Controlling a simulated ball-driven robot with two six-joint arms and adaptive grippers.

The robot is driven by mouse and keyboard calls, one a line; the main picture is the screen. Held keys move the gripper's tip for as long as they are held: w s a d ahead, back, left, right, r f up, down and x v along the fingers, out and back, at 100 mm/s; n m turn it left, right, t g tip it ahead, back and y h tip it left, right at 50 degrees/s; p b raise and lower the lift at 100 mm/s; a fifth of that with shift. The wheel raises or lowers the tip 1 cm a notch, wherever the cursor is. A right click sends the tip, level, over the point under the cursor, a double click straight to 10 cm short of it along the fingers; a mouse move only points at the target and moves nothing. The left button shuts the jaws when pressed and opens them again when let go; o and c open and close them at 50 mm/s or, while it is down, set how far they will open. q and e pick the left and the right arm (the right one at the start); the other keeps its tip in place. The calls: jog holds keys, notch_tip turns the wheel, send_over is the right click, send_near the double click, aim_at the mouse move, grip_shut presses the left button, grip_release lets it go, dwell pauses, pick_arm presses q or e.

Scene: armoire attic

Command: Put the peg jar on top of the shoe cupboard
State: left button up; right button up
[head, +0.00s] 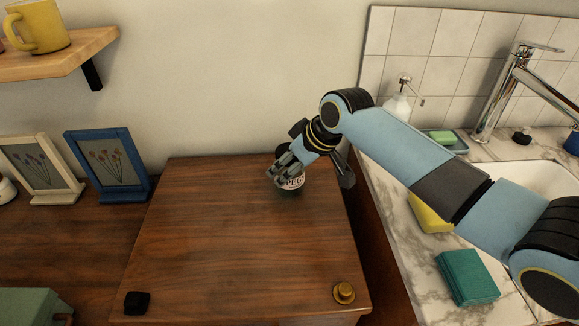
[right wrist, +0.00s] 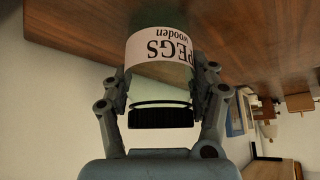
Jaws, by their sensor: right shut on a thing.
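The peg jar (head: 291,183) is over the back right part of a brown wooden cupboard top (head: 220,235), which I take to be the shoe cupboard. My right gripper (head: 284,172) is shut around the jar and partly hides it. In the right wrist view the jar's white label (right wrist: 160,50) reads "PEGS wooden", and its black lid (right wrist: 160,117) lies between the fingers (right wrist: 163,92). The jar's base is close to the wood, but I cannot tell whether it touches. My left gripper is not in view.
A black block (head: 137,302) and a brass-coloured knob-like object (head: 344,292) stand at the cupboard's front corners. Picture frames (head: 107,165) stand to the left. A marble counter (head: 405,240) with a sink is on the right. The middle of the cupboard top is clear.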

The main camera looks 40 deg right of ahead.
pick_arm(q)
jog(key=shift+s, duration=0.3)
pick_arm(e)
jog(key=shift+f, duration=0.2)
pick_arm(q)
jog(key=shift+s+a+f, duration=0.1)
pick_arm(e)
jog(key=o, duration=1.3)
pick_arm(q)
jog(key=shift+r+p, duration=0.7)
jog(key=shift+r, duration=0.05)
pick_arm(e)
jog(key=v, duration=1.2)
jog(key=shift+a+r, duration=0.1)
